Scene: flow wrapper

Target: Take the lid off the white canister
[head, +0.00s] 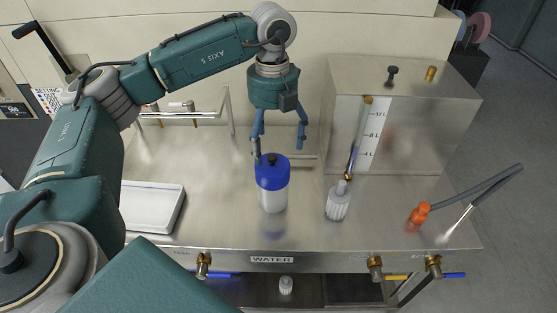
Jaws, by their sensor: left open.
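The white canister (274,201) stands upright on the steel worktop. Its blue lid (272,174) is on top, with a small dark knob at its upper edge. My left gripper (279,147) points down just above and behind the lid, its two blue fingers spread apart with nothing between them. The left finger comes down close to the lid's back edge; I cannot tell whether it touches. The right finger ends to the right of the lid, higher up. My right gripper is not in view.
A steel tank (400,120) with a level scale stands at the right rear. A white ribbed fitting (338,203) stands right of the canister, an orange-ended hose (419,213) farther right. A white tray (152,206) lies at left. Worktop between tray and canister is clear.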

